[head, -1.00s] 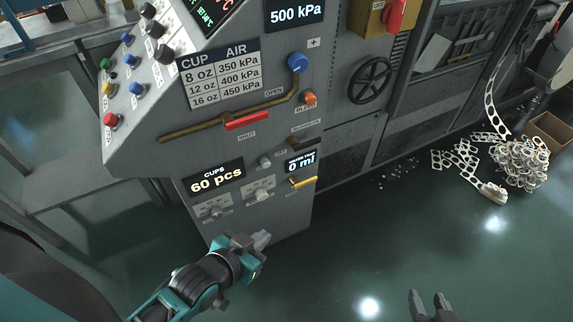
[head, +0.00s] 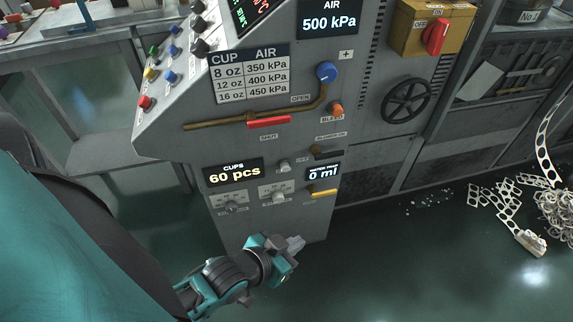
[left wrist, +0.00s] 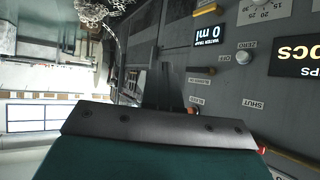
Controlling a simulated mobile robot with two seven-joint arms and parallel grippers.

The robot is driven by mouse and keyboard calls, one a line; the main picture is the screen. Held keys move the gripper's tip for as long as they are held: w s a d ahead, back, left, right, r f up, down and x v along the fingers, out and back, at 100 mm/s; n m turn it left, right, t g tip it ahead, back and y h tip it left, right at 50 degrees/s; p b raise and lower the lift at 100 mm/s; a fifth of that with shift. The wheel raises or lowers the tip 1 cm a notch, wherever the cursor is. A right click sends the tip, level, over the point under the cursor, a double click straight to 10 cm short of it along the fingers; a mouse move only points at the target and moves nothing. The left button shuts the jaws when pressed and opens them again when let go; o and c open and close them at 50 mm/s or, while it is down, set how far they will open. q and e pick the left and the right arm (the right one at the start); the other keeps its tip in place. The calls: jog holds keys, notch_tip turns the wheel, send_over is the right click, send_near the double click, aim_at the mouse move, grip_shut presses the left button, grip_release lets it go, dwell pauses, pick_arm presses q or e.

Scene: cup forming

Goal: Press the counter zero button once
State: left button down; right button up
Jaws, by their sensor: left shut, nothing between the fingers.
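The counter zero button (head: 284,166) is a small pale round knob on the grey machine front. It sits between the lit CUPS counter (head: 234,173), reading 60 pcs, and the 0 ml display (head: 323,172). My left gripper (head: 295,244) is shut and empty, low in front of the panel and below the button in the picture. The upside-down left wrist view shows the button (left wrist: 243,57) beside a ZERO label, right of my dark fingers (left wrist: 163,88) and apart from them. My right gripper is out of view.
Dials (head: 278,198) and a yellow lever (head: 324,192) lie below the displays. A red-handled lever (head: 268,122), a blue knob (head: 327,71) and an orange knob (head: 335,109) are above. Punched scrap (head: 500,205) lies at right. The green floor is mostly clear.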

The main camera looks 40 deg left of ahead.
aim_at(285, 168)
pick_arm(q)
jog(key=w+a+f+n+t+y+b, duration=0.1)
jog(key=w+a+f+n+t+b, duration=0.3)
jog(key=w+n+b, duration=0.2)
jog(key=w+a+f+n+t+y+b, duration=0.2)
jog(key=w+a+f+n+t+b, duration=0.1)
jog(key=w+n+b, duration=0.4)
notch_tip(285, 168, down, 3)
jog(key=shift+a+r+t+y+b, duration=0.2)
jog(key=shift+a+t+y+b, duration=0.1)
jog(key=shift+a+t+b, duration=0.25)
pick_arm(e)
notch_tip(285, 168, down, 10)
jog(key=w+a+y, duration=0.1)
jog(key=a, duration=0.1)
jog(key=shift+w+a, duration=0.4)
pick_arm(q)
jog(key=shift+a, duration=0.15)
jog(key=w+a+b, duration=0.3)
jog(key=w+a, duration=0.2)
jog(key=a, duration=0.1)
jog(key=shift+w+a, duration=0.3)
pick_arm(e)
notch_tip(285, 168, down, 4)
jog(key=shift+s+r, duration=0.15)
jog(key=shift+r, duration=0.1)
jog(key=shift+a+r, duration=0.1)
pick_arm(q)
jog(key=shift+a, duration=0.1)
